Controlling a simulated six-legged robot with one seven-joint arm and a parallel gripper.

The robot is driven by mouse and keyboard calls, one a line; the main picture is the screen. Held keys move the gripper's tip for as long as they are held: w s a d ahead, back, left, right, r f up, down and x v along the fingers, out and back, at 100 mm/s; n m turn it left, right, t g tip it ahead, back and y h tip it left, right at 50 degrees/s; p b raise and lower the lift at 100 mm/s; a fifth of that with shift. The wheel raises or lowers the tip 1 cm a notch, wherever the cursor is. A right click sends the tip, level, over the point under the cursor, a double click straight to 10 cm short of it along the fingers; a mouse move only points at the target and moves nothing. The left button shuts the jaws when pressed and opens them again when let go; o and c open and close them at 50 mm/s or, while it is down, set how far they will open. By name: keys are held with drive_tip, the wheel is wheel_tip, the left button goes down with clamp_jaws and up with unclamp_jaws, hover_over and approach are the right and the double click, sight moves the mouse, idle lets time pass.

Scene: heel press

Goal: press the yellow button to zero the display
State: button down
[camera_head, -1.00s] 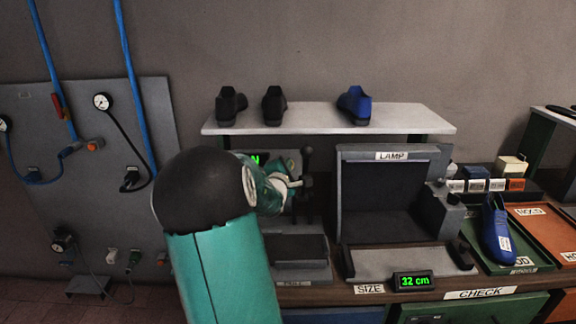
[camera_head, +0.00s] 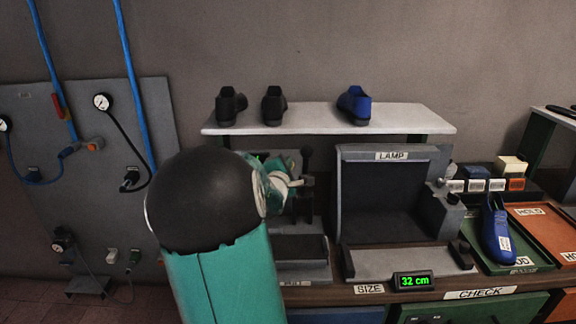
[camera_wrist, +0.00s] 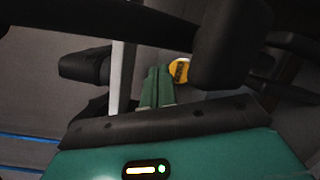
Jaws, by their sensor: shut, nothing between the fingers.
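A yellow button (camera_wrist: 180,69) shows in the wrist view, partly covered by a dark part on its right. My gripper (camera_wrist: 158,72) shows there as two green fingers shut together and empty. Their tips appear just left of the button; I cannot tell whether they touch it. In the head view my arm hides most of the grey press (camera_head: 312,205), and the button cannot be made out there.
The lamp booth (camera_head: 385,195) stands right of the press. A shelf (camera_head: 315,118) above holds two black shoes and a blue one. A blue shoe (camera_head: 497,230) lies in a green tray at right. A gauge panel (camera_head: 95,215) with hoses fills the left.

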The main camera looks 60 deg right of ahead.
drive_tip(key=shift+s+a+r, duration=0.25)
drive_tip(key=shift+a+r, duration=0.2)
drive_tip(key=shift+a, duration=0.1)
drive_tip(key=shift+s+a+r, duration=0.25)
drive_tip(key=shift+a+r, duration=0.15)
drive_tip(key=shift+a, duration=0.1)
idle(0.4)
